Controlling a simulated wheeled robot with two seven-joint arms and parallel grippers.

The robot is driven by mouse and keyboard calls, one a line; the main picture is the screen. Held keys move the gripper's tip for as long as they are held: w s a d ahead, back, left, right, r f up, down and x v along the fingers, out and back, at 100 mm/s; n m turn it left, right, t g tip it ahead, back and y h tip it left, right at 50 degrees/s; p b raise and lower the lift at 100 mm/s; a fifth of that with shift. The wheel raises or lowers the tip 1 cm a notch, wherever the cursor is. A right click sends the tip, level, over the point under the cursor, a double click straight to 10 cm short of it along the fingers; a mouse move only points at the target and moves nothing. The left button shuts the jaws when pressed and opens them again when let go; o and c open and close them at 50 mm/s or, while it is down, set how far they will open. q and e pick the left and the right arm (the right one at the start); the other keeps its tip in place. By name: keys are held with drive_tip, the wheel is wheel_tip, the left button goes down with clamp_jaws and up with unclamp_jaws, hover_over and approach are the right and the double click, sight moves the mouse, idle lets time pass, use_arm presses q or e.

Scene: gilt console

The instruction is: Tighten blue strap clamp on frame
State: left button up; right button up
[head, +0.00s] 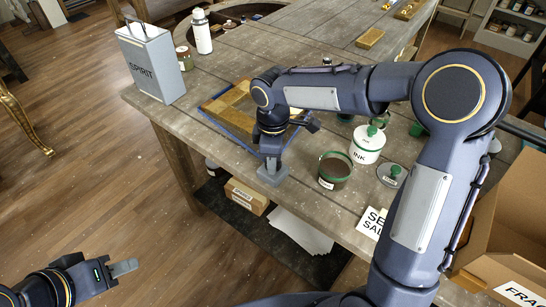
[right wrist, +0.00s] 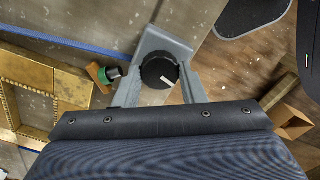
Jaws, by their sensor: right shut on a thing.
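The gilt frame (head: 214,107) lies on the workbench with the blue strap (head: 238,140) along its outer edge. In the right wrist view the frame (right wrist: 30,92) is at the left, and the strap (right wrist: 60,44) runs past it. My right gripper (head: 271,172) is at the bench's front edge, beside the frame's near corner. In the right wrist view it is shut on a round black knob (right wrist: 159,72) with a white mark, apparently the clamp's. The head view hides this knob. My left gripper (head: 124,268) is low over the floor, away from the bench; its jaw gap is unclear.
An open dark pot (head: 334,170), a white INK tin (head: 367,144) and a green-knobbed lid (head: 392,174) stand right of my right gripper. A SPIRIT can (head: 152,62) and a white bottle (head: 201,32) are at the back left. A cardboard box (head: 515,220) is at the right.

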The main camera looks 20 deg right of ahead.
idle(0.5)
drive_tip(key=o, duration=1)
wheel_tip(320, 180, up, 8)
drive_tip(key=shift+f, duration=0.1)
drive_tip(key=s+d+r+m+t+y, duration=0.2)
drive_tip(key=s+d+m, duration=0.5)
drive_tip(key=s, duration=0.5)
drive_tip(key=s+f+m+t+y, duration=0.1)
drive_tip(key=s+f+m+t, duration=0.2)
drive_tip(key=s+m, duration=0.5)
drive_tip(key=shift+s+d+f+t+y, duration=0.35)
drive_tip(key=shift+s+f, duration=0.3)
drive_tip(key=shift+s, duration=0.4)
